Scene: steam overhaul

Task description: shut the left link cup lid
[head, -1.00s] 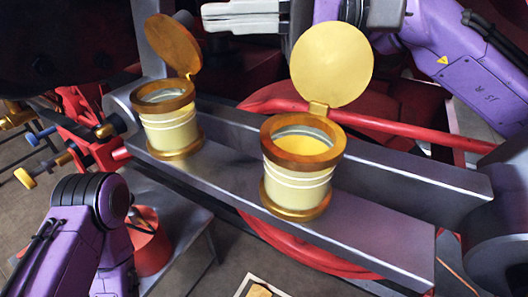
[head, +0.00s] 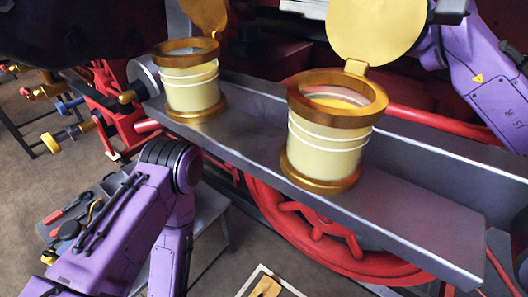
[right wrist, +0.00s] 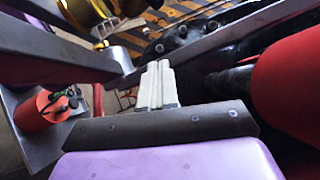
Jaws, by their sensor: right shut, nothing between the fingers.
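The left link cup (head: 192,86) is cream with brass rims and stands upright on a grey metal bar (head: 240,143). Its round brass lid (head: 206,14) stands open at the back of the rim, its top cut off by the frame. The right link cup (head: 326,143) has its larger-looking gold lid (head: 376,28) standing open too. My right gripper's pale fingers (head: 302,8) show at the top edge, behind and between the cups, apart from both lids. In the right wrist view the fingers (right wrist: 157,86) are shut and empty. My left forearm shows, but its gripper is out of view.
A red spoked wheel (head: 325,232) and a red rod (head: 435,134) lie around the bar. A tool tray (head: 75,222) is at lower left. In the right wrist view, a red can (right wrist: 42,112) stands left and a large red cylinder (right wrist: 288,85) is close on the right.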

